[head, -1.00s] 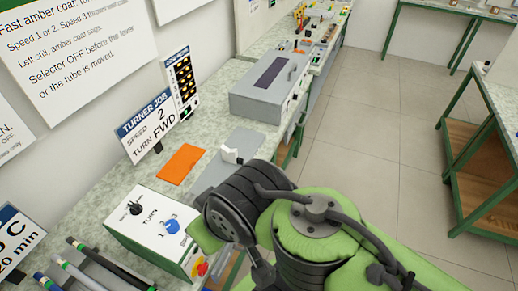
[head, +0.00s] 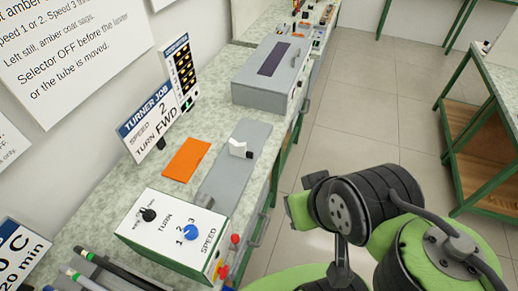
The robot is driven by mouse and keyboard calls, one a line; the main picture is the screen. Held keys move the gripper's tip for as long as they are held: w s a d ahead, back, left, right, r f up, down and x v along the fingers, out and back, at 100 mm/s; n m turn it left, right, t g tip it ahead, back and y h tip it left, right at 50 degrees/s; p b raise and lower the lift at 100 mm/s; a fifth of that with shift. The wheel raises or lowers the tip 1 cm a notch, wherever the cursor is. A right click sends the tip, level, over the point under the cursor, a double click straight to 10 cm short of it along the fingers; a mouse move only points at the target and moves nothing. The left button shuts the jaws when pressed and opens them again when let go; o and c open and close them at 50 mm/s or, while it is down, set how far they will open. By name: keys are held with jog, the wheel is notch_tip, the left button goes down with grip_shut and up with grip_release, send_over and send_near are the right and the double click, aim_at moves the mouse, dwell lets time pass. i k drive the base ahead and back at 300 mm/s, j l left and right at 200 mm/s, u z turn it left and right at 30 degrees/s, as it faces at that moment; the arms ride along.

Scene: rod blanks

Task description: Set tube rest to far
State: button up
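A white block with a dark end (head: 240,149) stands on a long grey plate (head: 228,182) on the bench; it may be the tube rest, but no label on it is readable. A white and green control box (head: 172,232) stands at the near end of the plate. It has a black TURN selector (head: 148,215) and a blue SPEED knob (head: 190,232) marked 1, 2, 3. Red parts (head: 235,239) show at its right side. My arm is at lower right, apart from the box and plate. My gripper's fingers are not visible.
A job sign (head: 153,122) reads SPEED 2, TURN FWD. An orange mat (head: 187,160) lies left of the plate. A grey lidded case (head: 271,72) stands farther along the bench. Dark rods (head: 100,270) lie at lower left. The floor (head: 370,105) right of the bench is clear.

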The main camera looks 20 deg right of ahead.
aim_at(237, 149)
jog(key=i+l+u, duration=0.15)
jog(key=u, duration=0.25)
jog(key=i+l+u, duration=0.1)
jog(key=u, duration=0.25)
jog(key=l+u, duration=0.4)
jog(key=i+j, duration=0.05)
